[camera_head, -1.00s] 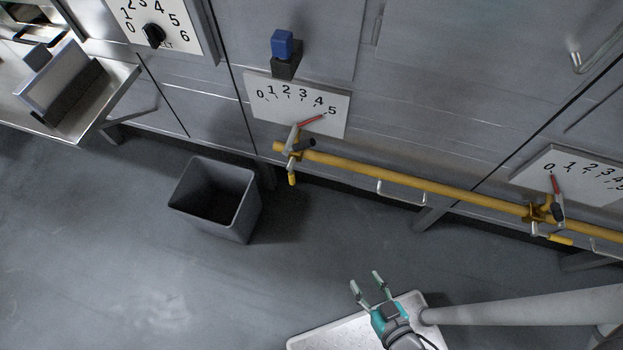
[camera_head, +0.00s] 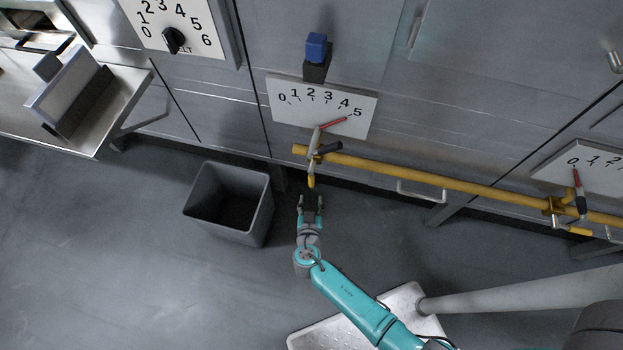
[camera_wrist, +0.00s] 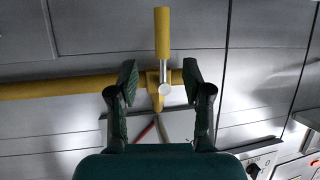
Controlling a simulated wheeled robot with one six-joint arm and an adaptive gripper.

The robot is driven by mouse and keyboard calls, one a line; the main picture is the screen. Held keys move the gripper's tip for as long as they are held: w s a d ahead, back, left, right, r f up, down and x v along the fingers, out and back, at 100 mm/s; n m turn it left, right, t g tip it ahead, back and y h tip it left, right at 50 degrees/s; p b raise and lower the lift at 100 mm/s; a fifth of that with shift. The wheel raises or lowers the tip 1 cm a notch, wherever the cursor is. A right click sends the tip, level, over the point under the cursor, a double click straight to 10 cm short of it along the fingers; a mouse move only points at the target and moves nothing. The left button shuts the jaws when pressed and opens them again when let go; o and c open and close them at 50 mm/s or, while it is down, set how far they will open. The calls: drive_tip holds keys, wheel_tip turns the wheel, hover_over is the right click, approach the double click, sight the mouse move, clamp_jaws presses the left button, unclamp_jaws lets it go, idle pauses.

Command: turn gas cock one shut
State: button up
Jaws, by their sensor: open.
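The left gas cock (camera_head: 313,160) sits near the left end of a yellow pipe (camera_head: 420,175). Its lever with a yellow grip (camera_head: 311,181) points down toward the floor, across the pipe. The dial above it (camera_head: 285,115) has a red pointer (camera_head: 333,123) near 4 to 5. My gripper (camera_head: 310,202) is open and empty, just below the grip. In the wrist view, the yellow grip (camera_wrist: 162,34) points up, and the open fingers of my gripper (camera_wrist: 160,75) appear on either side of the cock. Contact cannot be told. No cock number is visible.
A second cock (camera_head: 560,206) on the pipe at right has a dial (camera_head: 590,170) with its pointer near 0. A grey bin (camera_head: 228,205) stands left of my gripper. A blue-topped black block (camera_head: 316,50) is above the left dial. Floor at left is clear.

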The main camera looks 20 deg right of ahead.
sight(311, 182)
drive_tip(key=x, duration=1.1)
drive_tip(key=shift+w+r, duration=0.2)
drive_tip(key=shift+w, duration=0.05)
clamp_jaws()
